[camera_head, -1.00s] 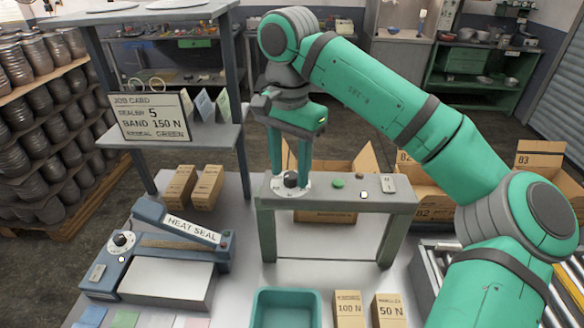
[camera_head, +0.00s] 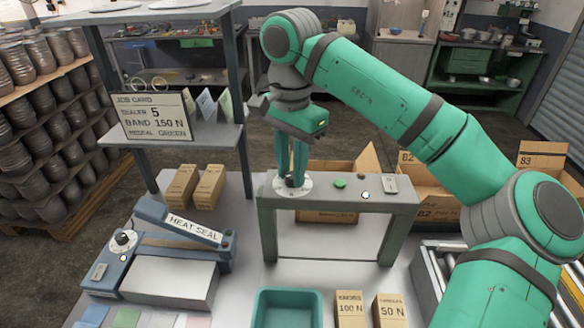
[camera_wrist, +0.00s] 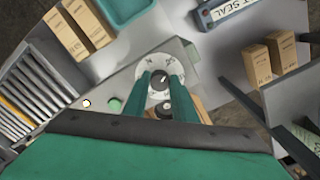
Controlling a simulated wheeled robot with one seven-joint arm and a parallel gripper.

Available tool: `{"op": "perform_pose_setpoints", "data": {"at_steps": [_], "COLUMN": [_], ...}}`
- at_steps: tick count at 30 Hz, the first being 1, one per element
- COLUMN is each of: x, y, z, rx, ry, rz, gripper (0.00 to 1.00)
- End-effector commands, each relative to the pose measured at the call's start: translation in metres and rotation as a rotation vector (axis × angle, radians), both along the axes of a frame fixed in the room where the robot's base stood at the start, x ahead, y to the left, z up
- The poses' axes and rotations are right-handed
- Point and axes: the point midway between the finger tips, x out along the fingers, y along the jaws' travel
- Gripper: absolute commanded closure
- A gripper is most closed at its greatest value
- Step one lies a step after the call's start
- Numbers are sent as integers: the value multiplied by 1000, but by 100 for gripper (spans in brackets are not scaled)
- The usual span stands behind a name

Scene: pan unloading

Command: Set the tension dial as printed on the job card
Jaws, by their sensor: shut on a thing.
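The job card (camera_head: 152,117) on the left shelf reads sealer 5, band 150 N, medal green. The tension dial (camera_head: 305,189) is a black knob on a round white scale on top of the grey-green stand (camera_head: 268,215). My gripper (camera_head: 293,180) points down at it, with its fingers shut on the knob. In the wrist view the fingertips (camera_wrist: 160,82) lie at both sides of the black knob, and the white scale (camera_wrist: 152,62) shows around them. The scale's numbers are too small to read surely.
On the stand are a green button (camera_head: 340,183), a small lit lamp (camera_head: 365,195) and a switch plate (camera_head: 390,184). The heat sealer (camera_head: 180,250) with its own dial (camera_head: 122,241) stands at left. A teal tray (camera_head: 262,298) and small boxes (camera_head: 350,310) lie in front.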

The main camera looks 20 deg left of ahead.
Motion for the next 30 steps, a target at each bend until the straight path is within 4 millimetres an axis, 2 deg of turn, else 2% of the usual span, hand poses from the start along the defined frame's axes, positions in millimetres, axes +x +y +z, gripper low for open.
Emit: {"op": "perform_pose_setpoints", "data": {"at_steps": [30], "x": [5], "y": [-2], "z": [2], "rx": [0], "ry": [-10], "rz": [-939], "gripper": [98]}}
